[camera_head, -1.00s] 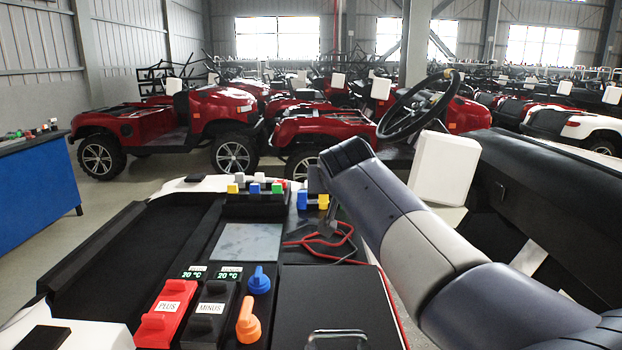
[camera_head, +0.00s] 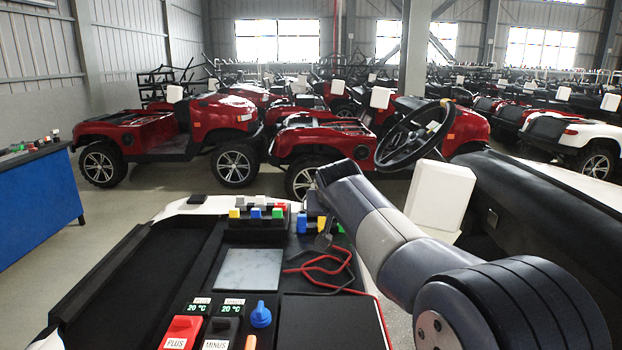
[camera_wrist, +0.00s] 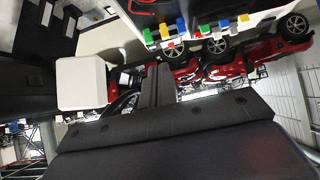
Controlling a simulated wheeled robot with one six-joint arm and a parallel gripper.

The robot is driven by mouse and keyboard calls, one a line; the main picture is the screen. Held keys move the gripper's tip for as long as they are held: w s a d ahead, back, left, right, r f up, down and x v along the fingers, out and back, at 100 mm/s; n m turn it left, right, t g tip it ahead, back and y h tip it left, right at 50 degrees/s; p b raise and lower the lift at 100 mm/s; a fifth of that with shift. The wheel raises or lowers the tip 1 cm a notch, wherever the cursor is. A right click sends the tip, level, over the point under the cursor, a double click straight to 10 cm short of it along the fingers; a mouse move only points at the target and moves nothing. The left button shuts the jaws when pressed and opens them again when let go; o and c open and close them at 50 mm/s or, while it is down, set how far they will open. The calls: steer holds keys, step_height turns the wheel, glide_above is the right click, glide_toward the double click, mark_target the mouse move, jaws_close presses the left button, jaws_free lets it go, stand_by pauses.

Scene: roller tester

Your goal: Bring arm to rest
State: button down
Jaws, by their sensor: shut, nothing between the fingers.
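My arm reaches from the lower right over the dark console in the head view, its wrist bent down at the far end. My gripper (camera_head: 323,240) shows small and grey below the wrist, above the far part of the console. In the wrist view my gripper (camera_wrist: 158,76) is a dark narrow shape with its fingers together and nothing held. That view is upside down and my own dark wrist housing fills its lower half.
A row of coloured connectors (camera_head: 265,213) stands at the console's back, near a grey plate (camera_head: 248,270) and red cable (camera_head: 325,264). A white box (camera_head: 440,195) and steering wheel (camera_head: 415,135) stand beside my arm. Red vehicles (camera_head: 165,130) and a blue bench (camera_head: 38,200) lie beyond.

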steer(key=shift+w+r+g+p, duration=0.15)
steer(key=shift+w+g+p, duration=0.15)
steer(key=shift+w+p, duration=0.75)
steer(key=shift+s, duration=0.15)
steer(key=shift+s+d, duration=0.1)
